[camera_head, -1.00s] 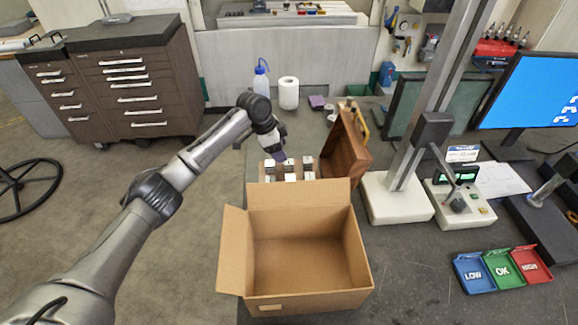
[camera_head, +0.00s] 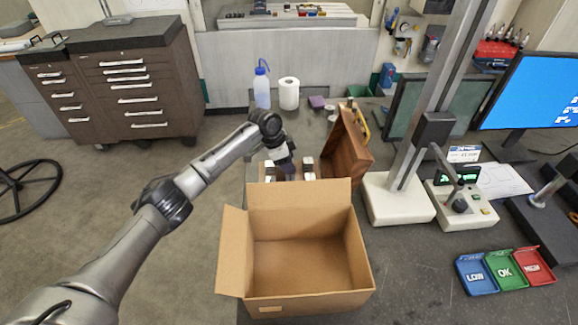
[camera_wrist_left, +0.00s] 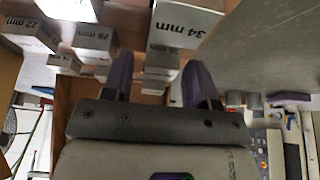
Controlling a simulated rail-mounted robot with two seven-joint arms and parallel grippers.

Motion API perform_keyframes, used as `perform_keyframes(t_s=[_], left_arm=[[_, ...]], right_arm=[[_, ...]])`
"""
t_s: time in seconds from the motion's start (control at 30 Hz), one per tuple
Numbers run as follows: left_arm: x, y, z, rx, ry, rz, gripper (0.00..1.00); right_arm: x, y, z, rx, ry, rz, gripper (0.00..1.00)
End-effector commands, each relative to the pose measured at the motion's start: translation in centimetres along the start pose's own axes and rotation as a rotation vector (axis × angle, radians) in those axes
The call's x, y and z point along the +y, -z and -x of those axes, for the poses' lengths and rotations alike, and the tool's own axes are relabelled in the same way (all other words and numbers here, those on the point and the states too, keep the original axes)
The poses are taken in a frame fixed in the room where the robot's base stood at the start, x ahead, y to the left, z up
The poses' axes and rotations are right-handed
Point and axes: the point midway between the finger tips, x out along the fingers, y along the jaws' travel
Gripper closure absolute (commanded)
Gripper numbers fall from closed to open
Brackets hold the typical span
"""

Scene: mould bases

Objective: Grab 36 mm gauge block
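Several pale gauge blocks stand in an open wooden case behind the cardboard box in the head view. In the left wrist view, the block between my fingers (camera_wrist_left: 163,57) carries a small label that seems to read 36 mm. My left gripper (camera_wrist_left: 160,80) has two purple fingers spread apart on either side of it. A larger-looking 34 mm block (camera_wrist_left: 186,18) is just above it in that view. In the head view my left gripper (camera_head: 287,172) is low over the blocks and hides some of them. My right gripper is not in view.
Blocks marked 28 mm (camera_wrist_left: 93,40) and 22 mm (camera_wrist_left: 30,32) stand nearby. The open cardboard box (camera_head: 300,300) stands in front. A height gauge base (camera_head: 395,200) and coloured trays (camera_head: 503,268) are further right.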

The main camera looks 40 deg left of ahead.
Motion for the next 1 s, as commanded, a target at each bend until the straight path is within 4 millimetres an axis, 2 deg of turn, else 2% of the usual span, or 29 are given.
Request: perform_keyframes(t_s=[0.07,0.53,0.83,1.0], left_arm=[[0.0,0.0,0.0,0.000,0.000,0.000,0.55],[0.0,0.0,0.0,0.000,0.000,0.000,0.99],[0.0,0.1,0.3,0.002,0.001,-0.001,1.00],[-0.1,0.7,1.6,0.003,0.002,-0.001,1.00]], right_arm=[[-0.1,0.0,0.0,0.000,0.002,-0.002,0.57],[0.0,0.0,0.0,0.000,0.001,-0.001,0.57],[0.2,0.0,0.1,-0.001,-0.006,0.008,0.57],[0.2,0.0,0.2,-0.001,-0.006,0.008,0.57]])
